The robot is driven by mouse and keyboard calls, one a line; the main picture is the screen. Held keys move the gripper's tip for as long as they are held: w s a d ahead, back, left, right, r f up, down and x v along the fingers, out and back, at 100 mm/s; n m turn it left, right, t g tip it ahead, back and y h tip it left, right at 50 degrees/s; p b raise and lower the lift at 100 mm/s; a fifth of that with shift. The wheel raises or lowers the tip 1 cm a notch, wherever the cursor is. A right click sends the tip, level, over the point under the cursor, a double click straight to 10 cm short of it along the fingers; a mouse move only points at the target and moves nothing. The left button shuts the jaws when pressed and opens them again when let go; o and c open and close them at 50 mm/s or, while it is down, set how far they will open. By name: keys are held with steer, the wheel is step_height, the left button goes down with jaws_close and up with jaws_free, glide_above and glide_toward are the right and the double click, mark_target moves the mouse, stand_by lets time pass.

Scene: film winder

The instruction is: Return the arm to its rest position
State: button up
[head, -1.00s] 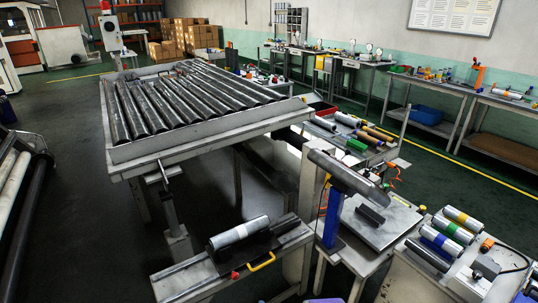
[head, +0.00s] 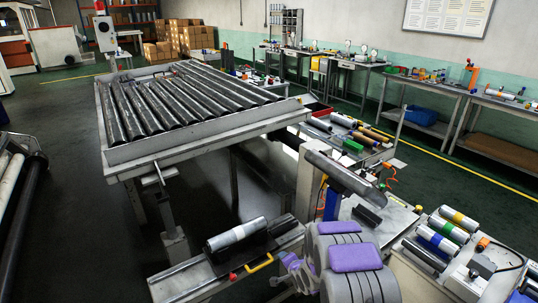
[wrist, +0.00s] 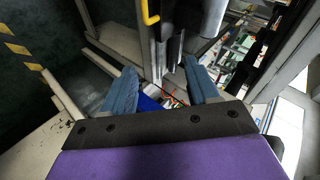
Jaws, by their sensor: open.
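My gripper (wrist: 160,68) shows in the wrist view with its two blue-grey fingers spread wide and nothing held between them. My grey and purple arm (head: 352,262) fills the bottom centre of the head view, right of the front bench. I cannot make out the fingers clearly in the head view. Beyond the fingers in the wrist view are a yellow handle (wrist: 149,12), a metal roll (wrist: 205,18) and dark frame parts, all apart from the fingers.
A silver roll (head: 237,235) lies on the front bench beside a yellow handle (head: 262,263). A tilted grey cylinder (head: 342,173) on a post stands behind my arm. Banded rolls (head: 446,230) lie on a table at right. A large roller table (head: 200,138) stands behind.

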steer(key=s+d+r+n+g+h, duration=0.2)
steer(key=s+d+r, duration=0.2)
steer(key=s+r, duration=0.5)
steer(key=s+d+r+n+g+h, duration=0.25)
steer(key=s+d+r, duration=0.35)
steer(key=r, duration=0.4)
steer(key=s+a+r+n+g, duration=0.1)
steer(key=s+r, duration=0.3)
steer(key=s, duration=0.8)
steer(key=s+r+n+g+y, duration=0.1)
steer(key=s+r+n+g, duration=0.1)
steer(key=s, duration=1)
steer(key=s+a+r+n+g, duration=0.1)
steer(key=s+r+g, duration=0.3)
steer(key=s, duration=0.8)
step_height(320, 180, up, 2)
steer(key=shift+a+r+n, duration=0.15)
steer(key=shift+a+n, duration=0.15)
steer(key=shift+n, duration=0.55)
steer(key=shift+w+y, duration=0.1)
steer(key=shift+y, duration=0.15)
